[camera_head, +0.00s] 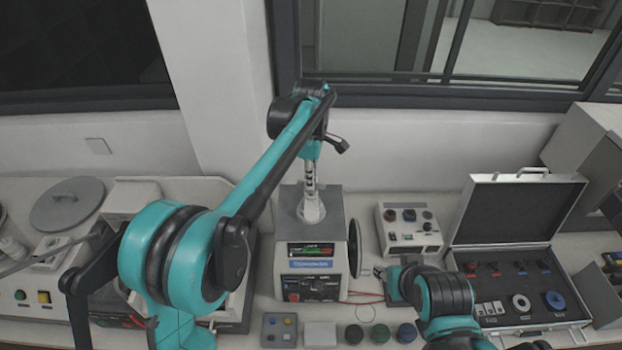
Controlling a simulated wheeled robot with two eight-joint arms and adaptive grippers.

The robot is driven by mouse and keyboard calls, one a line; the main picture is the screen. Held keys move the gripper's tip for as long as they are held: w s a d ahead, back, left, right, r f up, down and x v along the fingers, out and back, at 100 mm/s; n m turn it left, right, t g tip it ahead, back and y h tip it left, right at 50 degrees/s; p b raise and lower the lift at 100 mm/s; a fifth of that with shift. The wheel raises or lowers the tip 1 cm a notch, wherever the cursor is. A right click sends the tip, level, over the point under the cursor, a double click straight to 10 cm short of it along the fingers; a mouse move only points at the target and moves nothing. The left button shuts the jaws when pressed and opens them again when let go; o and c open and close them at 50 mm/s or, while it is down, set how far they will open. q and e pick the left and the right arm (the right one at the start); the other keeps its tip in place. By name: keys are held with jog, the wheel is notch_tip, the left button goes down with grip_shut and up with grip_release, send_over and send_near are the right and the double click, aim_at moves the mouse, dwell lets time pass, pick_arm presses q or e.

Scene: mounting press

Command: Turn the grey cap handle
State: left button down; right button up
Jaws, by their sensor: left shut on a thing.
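The mounting press (340,225) is a grey box with a display, a blue label and a dark control panel on its front. It stands upright in the middle of the bench. My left arm reaches over from the left, and my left gripper (311,192) points down onto the top of the press. It is shut on the grey cap handle, which is mostly hidden by the fingers. My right gripper (381,274) is low, to the right of the press, apart from it. Its fingers are too small to tell open or shut.
A black disc (354,248) sits at the press's right side. A small control box (408,240) stands to the right. An open silver case (510,215) holds several small parts. Several dark jars (380,333) and a button box (279,329) line the front. A window is behind.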

pick_arm(q)
jog(key=shift+n, duration=0.6)
jog(key=c, duration=1.6)
grip_release()
jog(key=shift+r, duration=0.1)
notch_tip(320, 180, up, 12)
